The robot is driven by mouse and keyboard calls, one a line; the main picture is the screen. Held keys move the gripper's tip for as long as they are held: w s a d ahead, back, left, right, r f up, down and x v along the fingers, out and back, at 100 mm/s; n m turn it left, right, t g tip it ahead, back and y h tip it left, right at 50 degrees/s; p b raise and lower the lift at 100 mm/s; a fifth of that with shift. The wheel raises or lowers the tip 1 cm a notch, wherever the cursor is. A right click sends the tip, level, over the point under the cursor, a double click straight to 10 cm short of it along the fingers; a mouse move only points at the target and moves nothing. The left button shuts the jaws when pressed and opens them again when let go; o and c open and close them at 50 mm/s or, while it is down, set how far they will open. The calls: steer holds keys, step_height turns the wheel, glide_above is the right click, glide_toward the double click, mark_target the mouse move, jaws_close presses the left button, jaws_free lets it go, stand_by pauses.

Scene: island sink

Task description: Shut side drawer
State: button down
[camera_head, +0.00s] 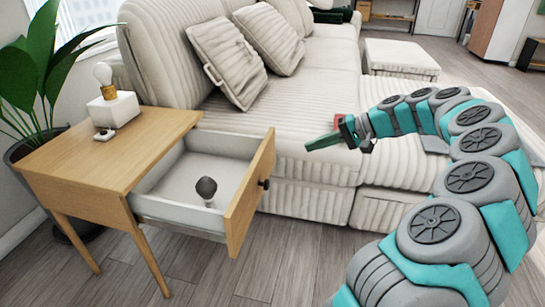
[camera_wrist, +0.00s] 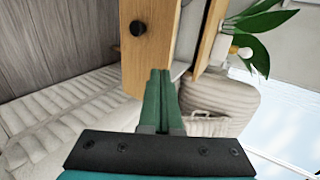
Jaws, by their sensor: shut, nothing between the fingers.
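The side drawer (camera_head: 246,194) of the wooden side table (camera_head: 110,150) is pulled well out. Its wooden front has a dark round knob (camera_head: 264,184). A dark, bulb-shaped object (camera_head: 206,188) stands inside on the white drawer floor. My gripper (camera_head: 308,148) is shut and empty, to the right of the drawer front and apart from it in the head view. In the wrist view the green fingers (camera_wrist: 160,75) lie together, pointing toward the drawer front (camera_wrist: 150,45), whose knob (camera_wrist: 138,28) is up and to the left. Whether they touch the front cannot be told there.
A cream ribbed sofa (camera_head: 300,125) with cushions (camera_head: 228,62) stands behind the drawer. A white lamp (camera_head: 113,107) and a small object (camera_head: 104,135) are on the tabletop. A potted plant (camera_head: 40,75) is at the left. The floor (camera_head: 280,260) before the drawer is clear.

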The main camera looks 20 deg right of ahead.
glide_toward(261, 157)
steer(key=x, duration=0.3)
steer(key=f+x, duration=0.1)
steer(key=x, duration=0.1)
steer(key=shift+d, duration=0.25)
steer(key=shift+w+a, duration=0.4)
steer(key=shift+a, duration=0.35)
steer(key=w+a, duration=0.6)
steer(key=a, duration=0.4)
steer(key=w+a+p, duration=0.1)
steer(key=w+a, duration=0.5)
steer(key=a, duration=0.5)
steer(key=shift+w, duration=0.1)
